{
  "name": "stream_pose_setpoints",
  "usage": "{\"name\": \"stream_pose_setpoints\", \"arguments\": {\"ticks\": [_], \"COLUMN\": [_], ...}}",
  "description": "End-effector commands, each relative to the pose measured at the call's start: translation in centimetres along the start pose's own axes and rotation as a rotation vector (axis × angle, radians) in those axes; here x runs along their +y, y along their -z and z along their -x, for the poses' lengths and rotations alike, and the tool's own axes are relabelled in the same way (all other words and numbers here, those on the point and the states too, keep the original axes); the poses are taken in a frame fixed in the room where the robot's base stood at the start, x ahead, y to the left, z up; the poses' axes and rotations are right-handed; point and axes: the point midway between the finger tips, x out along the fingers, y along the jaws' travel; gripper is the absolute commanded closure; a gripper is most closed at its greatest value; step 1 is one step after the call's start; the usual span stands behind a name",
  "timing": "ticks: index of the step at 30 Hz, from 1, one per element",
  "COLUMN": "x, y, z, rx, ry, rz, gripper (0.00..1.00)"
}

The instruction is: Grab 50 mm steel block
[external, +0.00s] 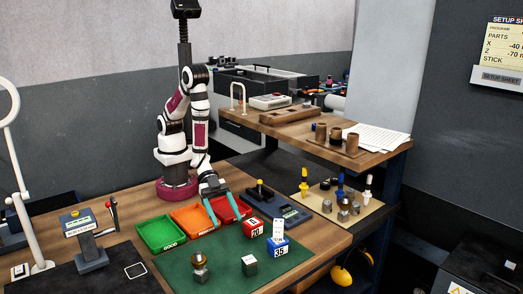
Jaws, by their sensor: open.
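A small grey metal block (249,265) sits on the green mat (222,279) near its front middle. It looks like the steel block, but I cannot read a size on it. My gripper (224,216) is open, with two teal fingers spread apart and pointing down. It is over the trays at the mat's back edge, behind the grey block and apart from it. Nothing shows between the fingers.
A red block marked 20 (254,228) and a blue block marked 35 (279,248) stand right of my gripper. A rounded metal piece (200,260) stands left of the grey block. Green (160,234), orange (194,217) and red trays line the back.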

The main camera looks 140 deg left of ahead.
Motion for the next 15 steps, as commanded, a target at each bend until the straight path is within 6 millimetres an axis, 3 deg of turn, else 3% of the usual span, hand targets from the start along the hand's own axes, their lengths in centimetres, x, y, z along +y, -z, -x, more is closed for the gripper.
{"name": "stream_pose_setpoints", "arguments": {"ticks": [4, 12, 15], "x": [-0.2, -0.4, -0.4], "y": [-0.1, 0.2, 0.2], "z": [-1.2, -8.7, -10.1], "rx": [0.037, 0.039, 0.037], "ry": [0.011, 0.013, 0.012], "rz": [0.033, 0.035, 0.034], "gripper": [0.25, 0.25, 0.25]}}
